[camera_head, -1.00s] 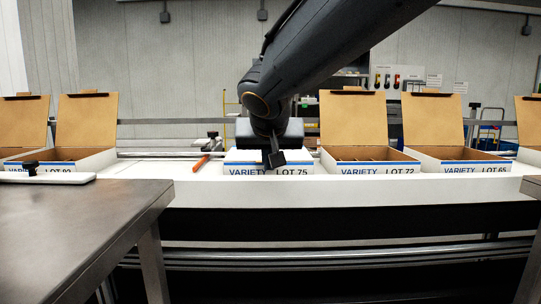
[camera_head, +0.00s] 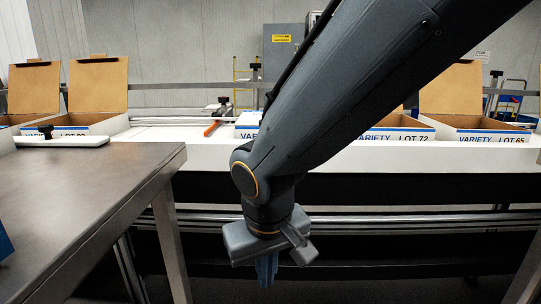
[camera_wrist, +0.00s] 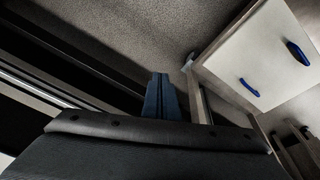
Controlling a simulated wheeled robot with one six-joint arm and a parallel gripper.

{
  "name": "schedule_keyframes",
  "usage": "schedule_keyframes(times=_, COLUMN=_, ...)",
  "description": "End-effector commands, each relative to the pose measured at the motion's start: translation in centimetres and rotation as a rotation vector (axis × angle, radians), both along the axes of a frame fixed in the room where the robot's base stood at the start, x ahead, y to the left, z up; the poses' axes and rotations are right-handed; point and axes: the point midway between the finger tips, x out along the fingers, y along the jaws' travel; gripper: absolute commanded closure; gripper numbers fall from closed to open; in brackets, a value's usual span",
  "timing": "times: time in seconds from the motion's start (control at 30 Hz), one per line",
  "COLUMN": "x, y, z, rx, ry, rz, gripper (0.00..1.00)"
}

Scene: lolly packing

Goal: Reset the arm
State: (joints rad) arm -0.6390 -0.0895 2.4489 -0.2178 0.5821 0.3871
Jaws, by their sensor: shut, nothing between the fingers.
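My arm reaches down from the upper right in the head view. My gripper (camera_head: 266,270) hangs low in front of the conveyor (camera_head: 330,158), right of the steel table, pointing down. Its blue fingers are together with nothing between them. In the wrist view the shut fingers (camera_wrist: 160,97) show above the dark gripper body, over the floor (camera_wrist: 130,35). The fingers touch nothing that I can see.
A steel table (camera_head: 85,195) stands at the left with a white paddle-like item (camera_head: 62,141) at its far edge. Open variety boxes (camera_head: 90,122) (camera_head: 478,128) line the conveyor. My arm covers part of the middle boxes. An orange bar (camera_head: 212,129) lies on the conveyor.

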Motion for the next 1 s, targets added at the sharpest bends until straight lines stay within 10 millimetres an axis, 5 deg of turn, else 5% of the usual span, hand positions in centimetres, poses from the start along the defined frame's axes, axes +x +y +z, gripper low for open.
schedule_keyframes(times=0.5, x=-9.4, y=0.0, z=-5.7, rx=-0.003, ry=0.243, rz=0.184, gripper=1.0)
schedule_keyframes(times=1.0, x=-8.2, y=-2.9, z=-0.6, rx=0.002, ry=0.236, rz=0.075, gripper=1.0)
